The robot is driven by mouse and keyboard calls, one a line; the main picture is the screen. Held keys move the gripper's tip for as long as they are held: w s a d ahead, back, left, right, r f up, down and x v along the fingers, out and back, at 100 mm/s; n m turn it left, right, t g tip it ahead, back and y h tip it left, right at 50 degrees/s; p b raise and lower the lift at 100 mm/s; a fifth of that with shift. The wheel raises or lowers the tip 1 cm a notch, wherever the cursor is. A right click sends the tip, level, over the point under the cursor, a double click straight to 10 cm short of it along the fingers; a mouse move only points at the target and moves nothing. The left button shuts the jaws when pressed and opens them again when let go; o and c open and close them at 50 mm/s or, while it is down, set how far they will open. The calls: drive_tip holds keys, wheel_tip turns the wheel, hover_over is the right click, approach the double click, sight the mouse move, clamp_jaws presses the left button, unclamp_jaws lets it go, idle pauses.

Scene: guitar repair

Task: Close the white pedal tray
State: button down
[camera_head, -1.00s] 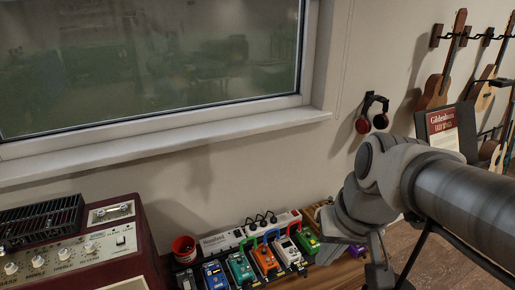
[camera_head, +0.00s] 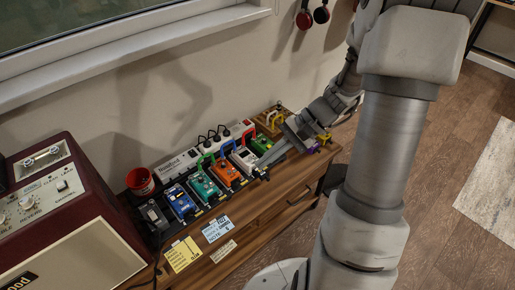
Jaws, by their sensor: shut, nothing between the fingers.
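The white pedal (camera_head: 244,160) stands in the row of coloured pedals on the wooden cabinet, between the orange pedal (camera_head: 226,174) and the green pedal (camera_head: 263,143). My gripper (camera_head: 264,163) comes in from the right, low over the cabinet top. Its grey fingers are together and point left at the near right side of the white pedal. I see nothing held in them. I cannot tell whether the fingertips touch the pedal. The white pedal's tray is too small and partly hidden here, so I cannot tell how far out it is.
Teal (camera_head: 204,187) and blue (camera_head: 180,202) pedals, a white power strip (camera_head: 175,163) and a red cup (camera_head: 141,181) stand left and behind. A maroon amplifier (camera_head: 75,215) fills the left. Note cards (camera_head: 217,229) lie along the cabinet's front. The floor at right is partly clear.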

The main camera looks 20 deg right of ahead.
drive_tip(key=w+d+f+m+t+y+b, duration=0.1)
drive_tip(key=d+f+m+t, duration=0.35)
drive_tip(key=f, duration=0.35)
drive_tip(key=w+d+f+m+t+y+b, duration=0.25)
drive_tip(key=f+m, duration=0.25)
drive_tip(key=f, duration=0.3)
drive_tip(key=m+t+h+b, duration=0.2)
drive_tip(key=m+t+h, duration=0.45)
drive_tip(key=m, duration=0.45)
approach(264, 174)
drive_tip(key=shift+w+a+f+t+b, duration=0.25)
drive_tip(key=shift+w+a+f+b, duration=0.1)
drive_tip(key=shift+w+f+b, duration=0.2)
drive_tip(key=shift+w+a+f+t+b, duration=0.2)
drive_tip(key=shift+w+a+f+b, duration=0.2)
drive_tip(key=shift+w, duration=0.3)
drive_tip(key=shift+w+a, duration=0.1)
drive_tip(key=shift+w, duration=0.2)
drive_tip(key=x, duration=0.4)
drive_tip(key=b+x, duration=0.1)
drive_tip(key=x, duration=0.1)
drive_tip(key=shift+w+r, duration=0.3)
drive_tip(key=shift+w, duration=0.1)
